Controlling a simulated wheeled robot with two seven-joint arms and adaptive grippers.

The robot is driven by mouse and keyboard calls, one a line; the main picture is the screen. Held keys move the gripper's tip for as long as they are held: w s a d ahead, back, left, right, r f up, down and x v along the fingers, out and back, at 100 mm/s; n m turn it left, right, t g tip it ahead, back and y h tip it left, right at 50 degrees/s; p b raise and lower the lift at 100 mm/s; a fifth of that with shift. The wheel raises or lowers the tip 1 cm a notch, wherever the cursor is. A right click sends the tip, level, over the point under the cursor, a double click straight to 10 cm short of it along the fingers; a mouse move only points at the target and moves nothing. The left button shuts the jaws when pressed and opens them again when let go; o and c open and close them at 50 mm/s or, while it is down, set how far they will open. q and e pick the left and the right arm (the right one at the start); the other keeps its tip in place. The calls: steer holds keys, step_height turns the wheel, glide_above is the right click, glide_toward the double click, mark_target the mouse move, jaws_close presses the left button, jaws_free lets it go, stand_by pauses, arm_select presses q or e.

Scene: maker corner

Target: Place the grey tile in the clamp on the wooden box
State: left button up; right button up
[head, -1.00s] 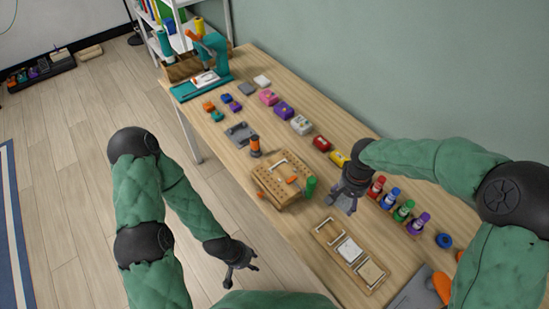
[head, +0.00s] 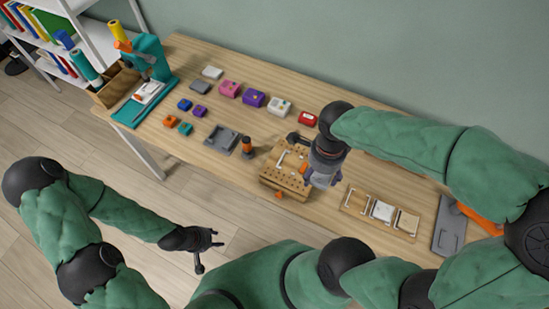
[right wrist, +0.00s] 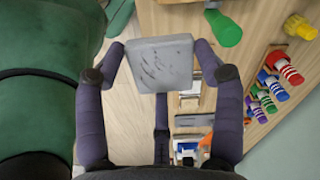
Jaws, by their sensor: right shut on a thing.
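The grey tile (right wrist: 160,63), a square slab with dark scuffs, is held between the two fingers of my right gripper (right wrist: 157,58) in the right wrist view. In the head view my right gripper (head: 318,180) is just right of the wooden box (head: 272,180), and it hides that side of the box and the tile. The clamp (head: 283,160) shows as a pale bar on top of the pegholed box. My left gripper (head: 208,247) is open and empty, off the table's front edge.
Small coloured boxes line the back. Bare tabletop (head: 190,150) lies at the left.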

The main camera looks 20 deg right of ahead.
steer(key=shift+w+a, duration=0.1)
steer(key=shift+a, duration=0.05)
steer(key=w+f+b, duration=0.3)
steer(key=w+f, duration=0.1)
steer(key=w, duration=0.4)
steer(key=b, duration=0.1)
glide_above(291, 164)
steer(key=f, duration=0.5)
steer(key=shift+s, duration=0.35)
steer(key=shift+w+f+b, duration=0.25)
steer(key=shift+f+b, duration=0.05)
steer(key=shift+f, duration=0.05)
steer(key=shift+w+f+b, duration=0.2)
steer(key=shift+f+b, duration=0.3)
steer(key=shift+f, duration=1.15)
steer(key=shift+f, duration=0.1)
steer(key=shift+f+b, duration=0.3)
steer(key=shift+b, duration=0.15)
steer(key=shift+f, duration=0.2)
